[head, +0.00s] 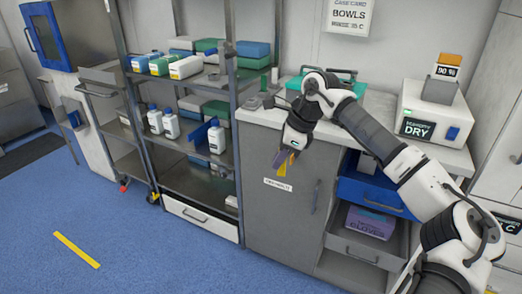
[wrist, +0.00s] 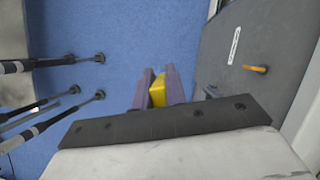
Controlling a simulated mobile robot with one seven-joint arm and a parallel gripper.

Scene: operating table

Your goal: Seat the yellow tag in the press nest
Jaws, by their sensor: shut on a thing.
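My gripper (head: 284,160) hangs in front of the grey cabinet door, below counter height, with its fingers pointing down. In the wrist view its two purple-grey fingers (wrist: 159,88) are shut on the yellow tag (wrist: 158,92). The tag sits between the fingers and is partly hidden by them. In the head view a small patch of the yellow tag (head: 282,169) shows at the fingertips. I cannot make out the press nest in either view.
The grey cabinet (head: 267,215) with a handle stands close behind my gripper. On its counter are a teal tray (head: 350,86) and a white dryer (head: 435,112). A loaded steel shelf rack (head: 182,211) stands at left. The blue floor (head: 150,262) in front is open.

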